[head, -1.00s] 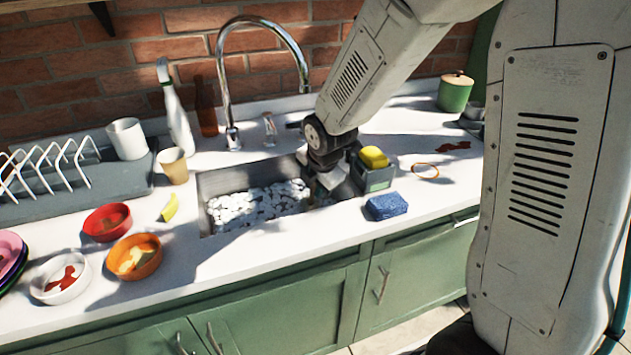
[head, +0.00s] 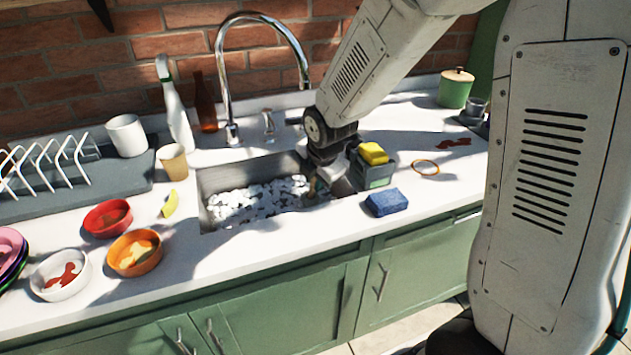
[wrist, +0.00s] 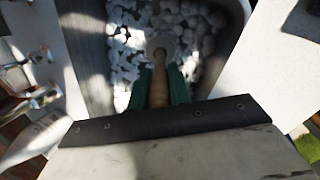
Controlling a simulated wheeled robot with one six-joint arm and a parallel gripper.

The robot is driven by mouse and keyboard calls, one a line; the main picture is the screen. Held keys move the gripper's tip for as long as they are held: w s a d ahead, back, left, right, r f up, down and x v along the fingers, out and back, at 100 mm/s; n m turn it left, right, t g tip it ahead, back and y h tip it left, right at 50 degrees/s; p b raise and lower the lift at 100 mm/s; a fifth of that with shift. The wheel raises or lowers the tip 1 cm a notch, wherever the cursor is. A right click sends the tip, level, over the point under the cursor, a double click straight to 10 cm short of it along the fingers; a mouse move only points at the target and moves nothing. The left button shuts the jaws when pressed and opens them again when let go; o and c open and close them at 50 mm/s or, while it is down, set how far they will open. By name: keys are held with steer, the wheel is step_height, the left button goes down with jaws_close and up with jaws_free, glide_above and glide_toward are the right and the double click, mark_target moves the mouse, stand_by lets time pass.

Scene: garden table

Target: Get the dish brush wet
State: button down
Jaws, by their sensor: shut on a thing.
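The dish brush (wrist: 158,92) has a wooden handle and a pale round head. My gripper (wrist: 160,75) is shut on its handle, with a green finger on either side. In the wrist view the brush's head end points into the sink (wrist: 85,45), over or among white foam-like lumps. Whether the head touches them, I cannot tell. In the head view my gripper (head: 333,176) is at the right end of the sink (head: 207,186), and the brush is mostly hidden. The chrome faucet (head: 223,80) arches behind the sink. No water stream shows from it.
A grey caddy with a yellow sponge (head: 373,153) stands close right of my gripper. A blue sponge (head: 384,202) lies in front of it. Red (head: 108,218), orange (head: 134,254) and white (head: 59,277) bowls stand at the left. A cup (head: 173,162) is near the sink's left edge.

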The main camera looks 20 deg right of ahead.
step_height(320, 180, up, 14)
steer(key=shift+r, duration=0.15)
stand_by(0.7)
stand_by(0.6)
